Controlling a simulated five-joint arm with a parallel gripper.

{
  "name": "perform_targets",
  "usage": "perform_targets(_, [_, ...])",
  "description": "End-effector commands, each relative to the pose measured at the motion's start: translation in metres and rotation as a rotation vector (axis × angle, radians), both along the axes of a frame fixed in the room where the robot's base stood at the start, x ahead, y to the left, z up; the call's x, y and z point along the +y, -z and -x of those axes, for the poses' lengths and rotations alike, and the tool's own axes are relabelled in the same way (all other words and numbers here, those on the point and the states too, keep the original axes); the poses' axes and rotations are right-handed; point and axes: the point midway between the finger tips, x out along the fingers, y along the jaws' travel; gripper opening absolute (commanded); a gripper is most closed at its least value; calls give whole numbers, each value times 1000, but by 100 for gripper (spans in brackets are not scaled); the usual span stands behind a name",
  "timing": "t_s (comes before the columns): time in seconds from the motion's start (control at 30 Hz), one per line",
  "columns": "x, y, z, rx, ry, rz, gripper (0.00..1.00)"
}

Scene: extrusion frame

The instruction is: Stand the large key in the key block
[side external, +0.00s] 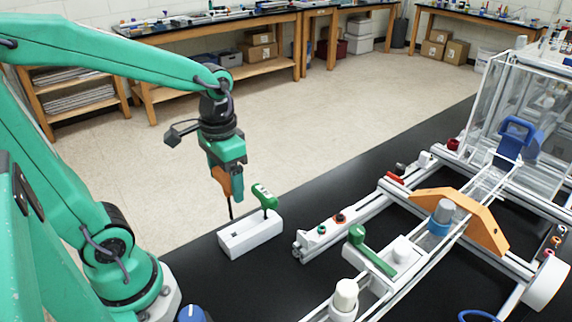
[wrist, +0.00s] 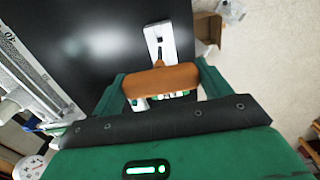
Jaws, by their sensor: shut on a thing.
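My gripper (side external: 229,183) is shut on a key with an orange handle (side external: 219,178), which I take to be the large key. Its dark shaft points down, nearly upright, with the tip just above or behind the left part of the white key block (side external: 250,238). I cannot tell the exact gap. A smaller-looking green-handled key (side external: 264,196) stands upright at the block's right end. In the wrist view, the orange handle (wrist: 160,81) lies across between the fingers and the white block (wrist: 158,38) shows beyond it. The handle hides part of the block.
An aluminium extrusion frame (side external: 340,222) stands right of the block on the black table (side external: 330,175). It carries a green handle (side external: 370,250), an orange bracket (side external: 470,215) and a blue clip (side external: 514,135). Black tabletop is clear behind the block to the right.

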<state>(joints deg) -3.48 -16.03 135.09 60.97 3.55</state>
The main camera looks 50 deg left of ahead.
Motion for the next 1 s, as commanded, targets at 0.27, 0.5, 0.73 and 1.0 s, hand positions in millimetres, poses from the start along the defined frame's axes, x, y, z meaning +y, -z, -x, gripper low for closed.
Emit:
perform_targets(0.27, [0, 1, 0, -1, -1, 0, 45])
perform_targets(0.5, [0, 3, 0, 0, -1, 0, 45])
perform_targets(0.73, [0, 12, 0, 1, -1, 0, 45])
perform_targets(1.0, [0, 28, 0, 2, -1, 0, 45])
